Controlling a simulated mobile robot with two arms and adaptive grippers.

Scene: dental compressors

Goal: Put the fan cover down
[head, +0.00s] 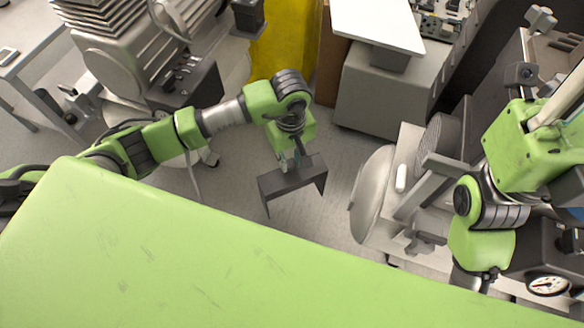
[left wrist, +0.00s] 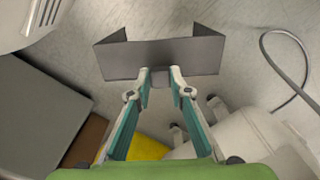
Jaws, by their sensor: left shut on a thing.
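The fan cover (head: 290,181) is a dark grey, bent sheet-metal piece with folded side flanges. My left gripper (head: 296,160) is shut on the middle of one edge and holds it up over the floor. In the left wrist view the cover (left wrist: 190,54) spans across both fingertips (left wrist: 161,76), its two side flanges pointing away from the gripper. Nothing is seen touching its far side. My right arm comes in at the right; its gripper fingers are hidden behind my green body at the bottom edge.
A compressor with a round silver end (head: 371,192) stands right of the cover. A grey cabinet (head: 380,97) and a yellow item (head: 288,45) are behind. A large grey machine (head: 112,68) stands at upper left. Grey floor (head: 335,150) lies open around the cover.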

